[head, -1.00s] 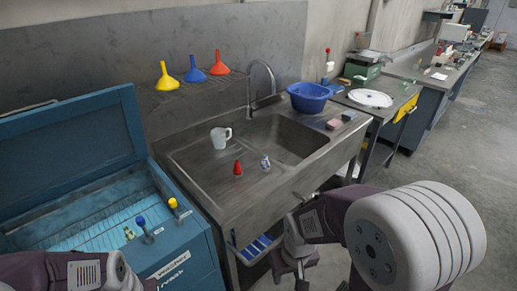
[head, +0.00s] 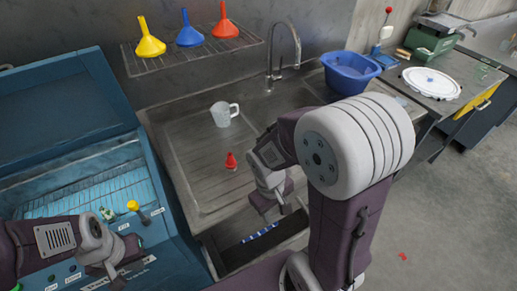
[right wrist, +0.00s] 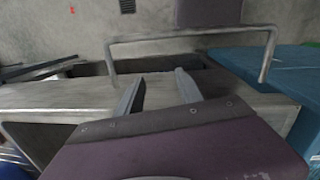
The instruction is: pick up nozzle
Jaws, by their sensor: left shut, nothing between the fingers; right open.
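A small red cone-shaped piece (head: 231,161), nozzle-like, stands upright on the steel drainboard (head: 190,165) in the head view. Nothing touches it. My right gripper (head: 282,209) is at the sink's front edge, right of the red piece and nearer me, apart from it. In the right wrist view, its two fingers (right wrist: 160,88) are spread with nothing between them; no nozzle shows there. My left gripper (head: 112,272) is low at the left, by the blue chest, shut and empty. My right arm hides part of the basin and drainboard.
A white mug (head: 223,114) stands behind the red piece. A blue tub (head: 350,70) is right of the tap (head: 283,50). The open blue chest (head: 165,215) borders the sink.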

